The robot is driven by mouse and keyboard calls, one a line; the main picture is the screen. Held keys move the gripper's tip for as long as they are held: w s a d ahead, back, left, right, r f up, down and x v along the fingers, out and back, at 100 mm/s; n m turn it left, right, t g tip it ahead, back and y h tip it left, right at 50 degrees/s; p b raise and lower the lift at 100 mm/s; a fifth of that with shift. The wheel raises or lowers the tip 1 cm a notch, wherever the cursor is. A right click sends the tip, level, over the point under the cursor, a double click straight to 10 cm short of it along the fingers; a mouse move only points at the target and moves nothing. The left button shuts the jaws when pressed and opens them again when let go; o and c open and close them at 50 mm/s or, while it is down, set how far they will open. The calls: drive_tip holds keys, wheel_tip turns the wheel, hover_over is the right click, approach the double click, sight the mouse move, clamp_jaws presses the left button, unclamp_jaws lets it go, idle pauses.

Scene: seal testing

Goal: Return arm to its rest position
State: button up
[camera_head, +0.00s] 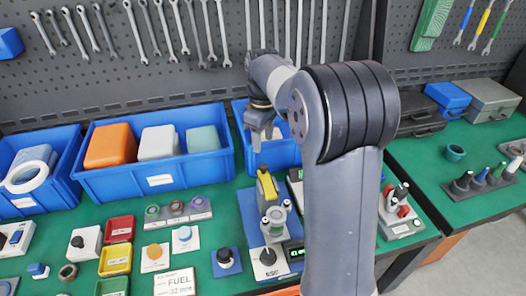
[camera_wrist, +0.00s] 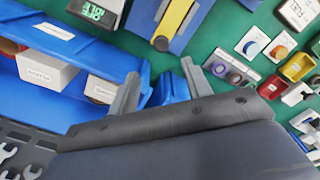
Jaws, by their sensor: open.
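Blue bins (camera_head: 157,181) with coloured boxes line the back of the bench, under a pegboard of wrenches (camera_head: 140,30). Small trays (camera_head: 115,261), switches and a ring rack (camera_head: 178,212) stand at left. A second bench at right holds a grey case (camera_head: 482,99) and a teal ring (camera_head: 455,152).

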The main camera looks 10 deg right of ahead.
sight(263, 165)
wheel_tip(263, 165, up, 2)
drive_tip(key=shift+f, duration=0.1)
idle(0.4)
drive_tip(key=f, duration=1.1)
drive_tip(key=shift+s+p, duration=0.2)
drive_tip(key=shift+p, duration=0.1)
drive_tip(key=shift+s+r+b, duration=0.1)
drive_tip(key=shift+s+b, duration=0.35)
drive_tip(key=shift+s, duration=1.35)
drive_tip(key=shift+w, duration=0.1)
